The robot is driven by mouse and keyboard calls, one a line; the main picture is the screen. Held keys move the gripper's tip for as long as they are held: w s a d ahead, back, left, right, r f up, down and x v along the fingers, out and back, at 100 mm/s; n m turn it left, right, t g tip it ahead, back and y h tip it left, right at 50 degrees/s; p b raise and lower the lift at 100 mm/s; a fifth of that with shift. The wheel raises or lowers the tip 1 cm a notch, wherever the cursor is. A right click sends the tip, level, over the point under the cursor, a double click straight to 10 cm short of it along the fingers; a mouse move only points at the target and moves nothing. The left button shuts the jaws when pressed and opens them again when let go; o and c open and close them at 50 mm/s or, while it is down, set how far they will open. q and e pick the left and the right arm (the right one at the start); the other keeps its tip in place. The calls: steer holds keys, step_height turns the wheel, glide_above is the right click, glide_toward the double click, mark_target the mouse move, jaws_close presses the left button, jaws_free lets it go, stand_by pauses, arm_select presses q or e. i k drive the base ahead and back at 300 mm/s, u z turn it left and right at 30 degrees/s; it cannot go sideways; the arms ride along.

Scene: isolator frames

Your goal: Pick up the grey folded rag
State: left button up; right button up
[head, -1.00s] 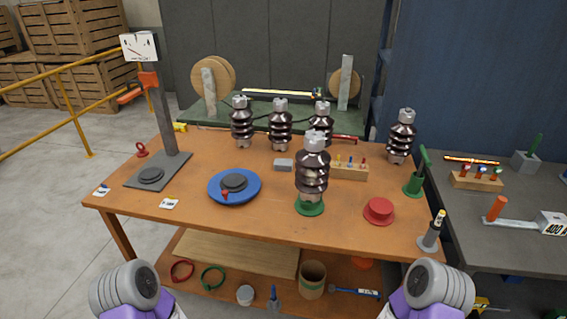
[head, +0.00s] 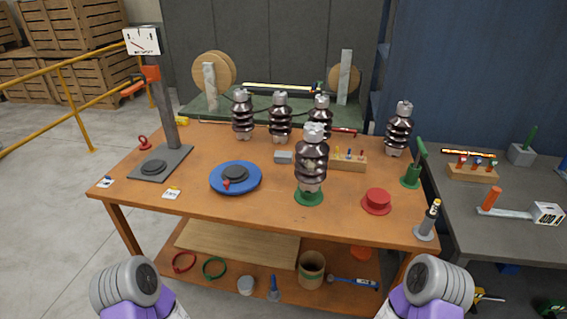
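A small grey block-like thing (head: 284,157), which looks like the folded grey rag, lies on the orange-brown workbench (head: 260,205). It is left of the wooden tool block and behind the front insulator. Its cloth texture is too small to make out. Two of my arm parts show at the bottom left and bottom right, in front of the bench. Neither gripper's fingers are in the picture.
A brown insulator (head: 311,160) on a green base stands right of the grey thing. A blue turntable (head: 236,178), a red cap (head: 376,201) and a wooden tool block (head: 348,162) are nearby. Several more insulators stand behind. The front left-middle bench top is clear.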

mark_target(280, 157)
steer(key=z, duration=0.25)
steer(key=k, duration=0.3)
steer(key=u, duration=1.15)
steer(key=i, duration=0.8)
